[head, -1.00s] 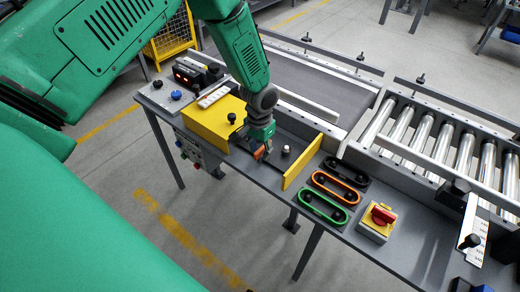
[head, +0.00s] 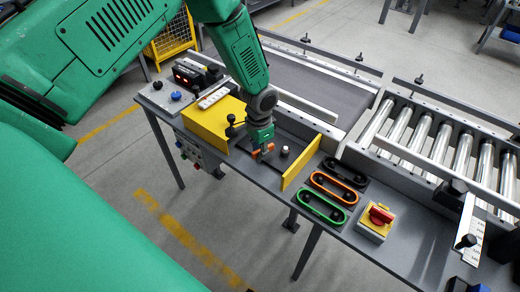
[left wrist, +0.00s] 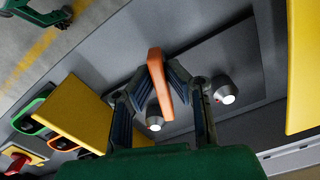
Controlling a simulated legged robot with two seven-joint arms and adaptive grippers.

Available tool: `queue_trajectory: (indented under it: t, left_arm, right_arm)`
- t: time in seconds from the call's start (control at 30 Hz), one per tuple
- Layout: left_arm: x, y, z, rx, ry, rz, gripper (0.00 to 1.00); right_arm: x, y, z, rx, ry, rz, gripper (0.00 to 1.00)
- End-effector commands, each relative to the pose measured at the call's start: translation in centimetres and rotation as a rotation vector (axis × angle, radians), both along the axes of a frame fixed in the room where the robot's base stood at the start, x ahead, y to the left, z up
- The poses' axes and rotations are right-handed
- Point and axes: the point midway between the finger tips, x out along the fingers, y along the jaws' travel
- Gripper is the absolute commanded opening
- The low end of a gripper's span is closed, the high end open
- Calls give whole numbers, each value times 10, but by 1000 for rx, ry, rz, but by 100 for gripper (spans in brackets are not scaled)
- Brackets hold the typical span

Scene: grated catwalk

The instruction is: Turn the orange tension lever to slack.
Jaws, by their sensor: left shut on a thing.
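The orange tension lever (left wrist: 158,82) stands between the fingers of my left gripper (left wrist: 160,78) in the left wrist view. The fingers are shut on it from both sides. In the head view the lever's orange tip (head: 268,149) shows at the end of my left gripper (head: 262,153), low over the grey bench between two yellow plates. The gripper hides much of the lever there.
Yellow plates stand left (head: 213,122) and right (head: 301,162) of the gripper. Beyond the right plate are green (head: 321,209), orange (head: 335,187) and black oval pieces, and a red switch (head: 381,214) on a yellow box. A roller conveyor (head: 440,135) runs behind.

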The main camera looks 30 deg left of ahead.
Motion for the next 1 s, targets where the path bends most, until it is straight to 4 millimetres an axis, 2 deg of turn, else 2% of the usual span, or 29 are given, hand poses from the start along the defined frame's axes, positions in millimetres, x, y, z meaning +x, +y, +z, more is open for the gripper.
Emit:
queue_trajectory:
  t: [1.0]
  left_arm:
    - [5, 3, 2, 2, -7, -950, 0]
  right_arm:
    - [0, 0, 13, 0, 0, 0, 40]
